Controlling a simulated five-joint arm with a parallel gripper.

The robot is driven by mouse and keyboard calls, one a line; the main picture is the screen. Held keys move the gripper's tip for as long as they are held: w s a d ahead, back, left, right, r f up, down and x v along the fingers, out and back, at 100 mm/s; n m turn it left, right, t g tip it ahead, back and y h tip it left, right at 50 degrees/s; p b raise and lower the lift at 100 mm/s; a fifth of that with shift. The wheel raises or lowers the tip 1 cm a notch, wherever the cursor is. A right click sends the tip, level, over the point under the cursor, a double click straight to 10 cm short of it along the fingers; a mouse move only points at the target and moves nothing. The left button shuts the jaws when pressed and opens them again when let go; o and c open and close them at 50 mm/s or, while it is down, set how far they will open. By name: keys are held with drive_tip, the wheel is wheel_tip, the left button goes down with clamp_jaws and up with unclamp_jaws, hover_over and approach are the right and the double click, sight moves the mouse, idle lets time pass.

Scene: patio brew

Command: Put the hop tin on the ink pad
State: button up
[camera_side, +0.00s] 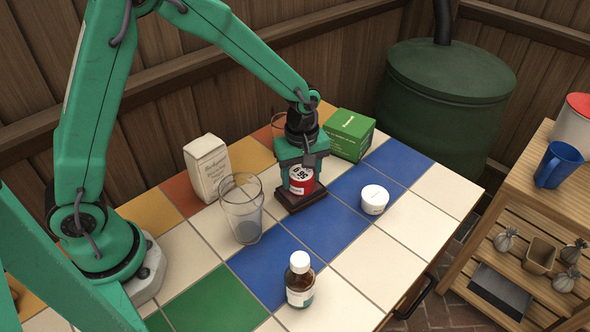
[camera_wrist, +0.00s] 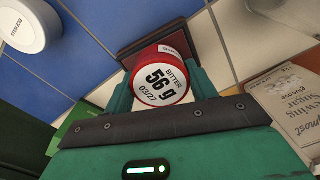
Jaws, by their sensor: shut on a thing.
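The hop tin (camera_side: 301,187) is a small red tin with a white label, and it also shows in the wrist view (camera_wrist: 160,78), where the label reads "BITTER 56 g". My gripper (camera_side: 301,172) is shut on it from above, with a teal finger on either side. The ink pad (camera_side: 292,206) is a dark, low block with a reddish-brown top. The tin is over the pad in the side view. In the wrist view the pad (camera_wrist: 140,22) shows beyond the tin, partly hidden by it. I cannot tell whether the tin touches the pad.
A clear glass (camera_side: 241,212) and a beige sugar box (camera_side: 206,170) stand left of the pad. A green box (camera_side: 349,135) is behind right. A white round jar (camera_side: 374,201) is to the right, a brown bottle (camera_side: 300,281) in front. Blue tiles between are clear.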

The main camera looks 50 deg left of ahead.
sight(301, 173)
drive_tip(key=shift+f, duration=0.2)
drive_tip(key=o, duration=1)
wheel_tip(301, 173, up, 12)
drive_tip(key=shift+r, duration=0.15)
idle(0.8)
